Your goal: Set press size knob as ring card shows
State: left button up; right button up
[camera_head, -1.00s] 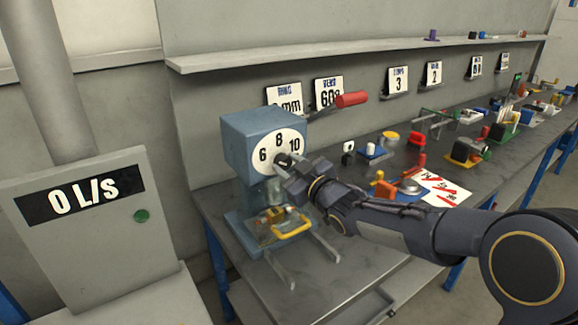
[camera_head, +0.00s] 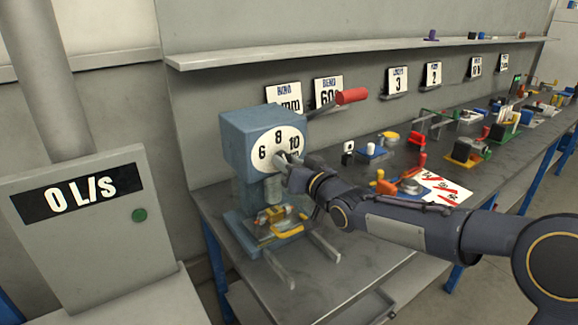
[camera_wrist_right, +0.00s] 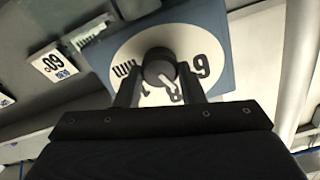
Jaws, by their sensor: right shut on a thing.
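The blue press (camera_head: 250,145) stands at the bench's left end. Its white oval dial (camera_head: 264,140) reads 6, 8, 10 and mm. My right gripper (camera_head: 284,162) is at the dial's lower middle and mostly hides the knob there. In the right wrist view, the fingers of the right gripper (camera_wrist_right: 159,88) are shut on the round dark knob (camera_wrist_right: 157,66), one finger on each side. A pale mark on the knob slants to the lower right there; its exact number is unclear. The ring card (camera_head: 285,97) stands behind the press, its number mostly hidden, "mm" visible. My left gripper is not in view.
A red-handled lever (camera_head: 350,96) sticks out right of the press. A yellow-handled part (camera_head: 289,229) lies in the press base. Other cards, such as the 60 card (camera_head: 329,92), line the wall. Several small parts and a red-marked sheet (camera_head: 440,188) lie to the right.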

jog(key=shift+f+m+b, duration=0.1)
jog(key=shift+m+b, duration=0.55)
jog(key=shift+m, duration=1.35)
jog(key=o, duration=1)
jog(key=v, duration=0.7)
jog(key=shift+s+d+b, duration=0.25)
jog(key=shift+s+b, duration=0.05)
jog(key=shift+b, duration=0.1)
